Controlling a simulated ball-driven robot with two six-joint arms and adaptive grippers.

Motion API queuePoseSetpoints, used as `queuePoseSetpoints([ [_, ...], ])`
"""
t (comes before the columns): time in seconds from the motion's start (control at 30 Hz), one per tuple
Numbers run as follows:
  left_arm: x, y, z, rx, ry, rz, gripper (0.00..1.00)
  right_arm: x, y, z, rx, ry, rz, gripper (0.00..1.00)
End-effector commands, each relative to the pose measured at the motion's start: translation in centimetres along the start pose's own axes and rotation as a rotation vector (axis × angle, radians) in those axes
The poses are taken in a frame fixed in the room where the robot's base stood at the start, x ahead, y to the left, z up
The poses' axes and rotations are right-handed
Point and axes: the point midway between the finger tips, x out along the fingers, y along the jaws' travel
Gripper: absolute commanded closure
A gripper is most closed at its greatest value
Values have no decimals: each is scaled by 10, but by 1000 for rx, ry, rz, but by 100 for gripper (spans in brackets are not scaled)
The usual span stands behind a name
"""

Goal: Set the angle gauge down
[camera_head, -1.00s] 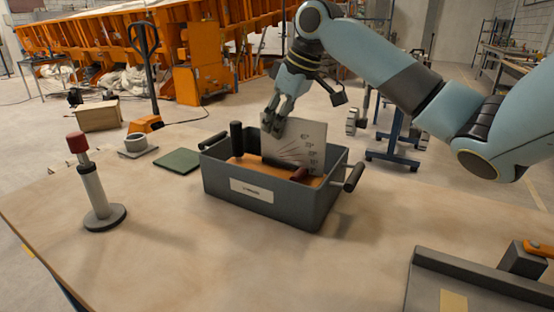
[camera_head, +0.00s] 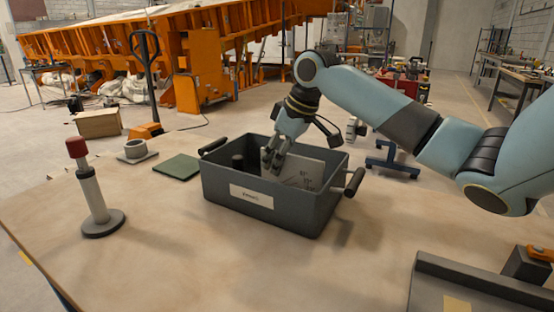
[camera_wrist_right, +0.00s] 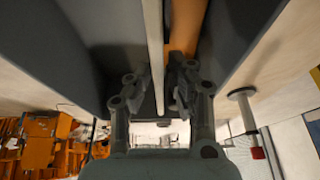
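The angle gauge (camera_head: 301,171) is a pale plate with angle lines and numbers. It stands inside the grey open-topped box (camera_head: 325,205), with its lower part hidden by the front wall. Whether it touches the floor of the box cannot be told. My right gripper (camera_head: 271,164) points down into the box at the gauge's left end. In the right wrist view the gauge (camera_wrist_right: 155,45) shows edge-on as a white strip between the right gripper's fingers (camera_wrist_right: 162,90), which stand apart with a gap beside it. My left gripper is out of view.
A black post (camera_head: 238,161) is inside the box. The box has black side handles (camera_head: 355,181). A red-topped stand (camera_head: 93,190), a grey ring-shaped part (camera_head: 136,150) and a green pad (camera_head: 177,167) are at left. A grey tray (camera_head: 470,285) is front right. The front middle table is clear.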

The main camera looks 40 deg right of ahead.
Motion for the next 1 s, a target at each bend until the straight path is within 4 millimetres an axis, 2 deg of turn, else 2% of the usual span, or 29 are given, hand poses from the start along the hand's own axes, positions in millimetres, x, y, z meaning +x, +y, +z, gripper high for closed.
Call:
queuePoseSetpoints([
  [0.33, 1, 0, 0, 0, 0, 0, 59, -1, 0, -1, -1, 1, 1, 70],
  [0.43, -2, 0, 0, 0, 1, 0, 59, -10, 1, -1, -3, 2, 3, 70],
  [0.57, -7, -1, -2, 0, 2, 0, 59, -35, 2, -1, -4, 0, 5, 70],
  [0.8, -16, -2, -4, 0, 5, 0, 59, -89, 2, -1, -4, 0, 7, 70],
  [1.0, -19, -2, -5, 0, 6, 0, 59, -116, 1, -1, -2, 0, 4, 70],
])
